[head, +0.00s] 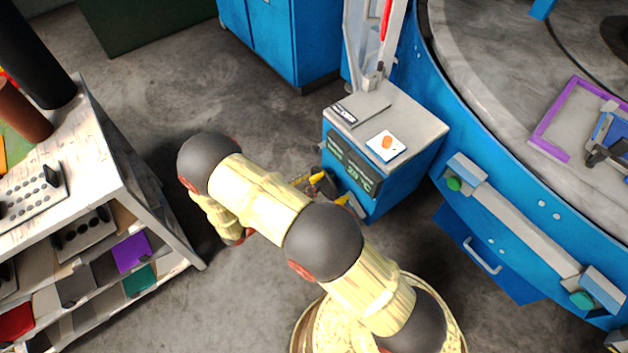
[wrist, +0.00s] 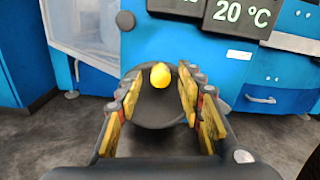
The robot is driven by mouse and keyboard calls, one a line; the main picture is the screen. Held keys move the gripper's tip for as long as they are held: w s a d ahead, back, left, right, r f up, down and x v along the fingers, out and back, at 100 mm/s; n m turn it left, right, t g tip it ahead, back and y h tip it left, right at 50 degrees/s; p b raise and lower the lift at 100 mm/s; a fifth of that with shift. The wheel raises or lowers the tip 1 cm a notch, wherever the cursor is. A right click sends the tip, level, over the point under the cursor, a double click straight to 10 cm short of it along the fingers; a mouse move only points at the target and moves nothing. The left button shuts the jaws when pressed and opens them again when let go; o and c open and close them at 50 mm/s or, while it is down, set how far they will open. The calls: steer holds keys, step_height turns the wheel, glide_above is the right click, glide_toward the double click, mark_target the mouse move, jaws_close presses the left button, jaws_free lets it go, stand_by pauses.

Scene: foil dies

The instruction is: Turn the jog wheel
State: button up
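The jog wheel looks to be a dark round disc (wrist: 155,110) with a yellow knob (wrist: 160,75) on the front of a blue cabinet (wrist: 110,70). My gripper (wrist: 161,88) is open in the wrist view. Its yellow-padded fingers stand left and right of the knob, with gaps visible on both sides. I cannot tell how far the fingertips are from the wheel's face.
A display (head: 362,180) reading 20 °C is on the cabinet front, also above right in the wrist view (wrist: 240,14). A large round blue-sided table (head: 500,160) stands right; shelving (head: 110,190) stands left.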

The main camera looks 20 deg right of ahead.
mark_target(315, 179)
steer(key=shift+b+x, duration=0.3)
steer(key=shift+x, duration=1.2)
steer(key=shift+c, duration=0.8)
steer(key=c, duration=0.8)
jaws_close()
